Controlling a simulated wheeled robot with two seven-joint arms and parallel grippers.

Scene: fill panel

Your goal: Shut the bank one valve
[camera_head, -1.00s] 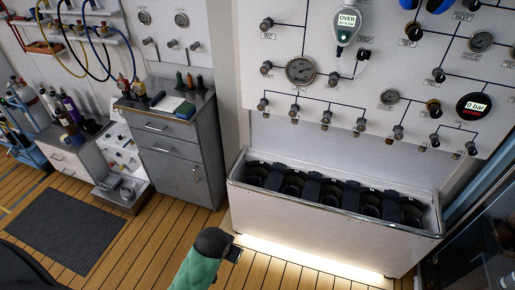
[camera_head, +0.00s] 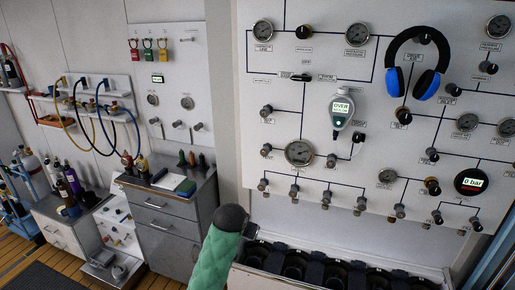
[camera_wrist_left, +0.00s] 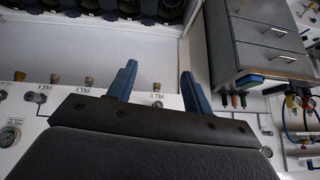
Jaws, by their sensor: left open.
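The fill panel (camera_head: 300,90) carries many small valve knobs, and its labels are too small for me to tell which knob is the bank one valve. A row of valves (camera_head: 295,190) runs along its lower edge. My left arm, in a green sleeve, rises from the bottom in the head view, with its dark end in front of the area below the panel; its fingers are not clear there. In the left wrist view my left gripper (camera_wrist_left: 159,86) is open, its two blue fingers apart and empty. Beyond them is a row of brass-coloured knobs (camera_wrist_left: 89,82) on a white panel.
A bin-like trough (camera_head: 340,268) with dark wells stands below the panel. A grey drawer cabinet (camera_head: 168,225) with small bottles stands left of it. Blue headphones (camera_head: 418,65) and a handheld meter (camera_head: 341,108) are on the panel. Gas bottles stand at far left.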

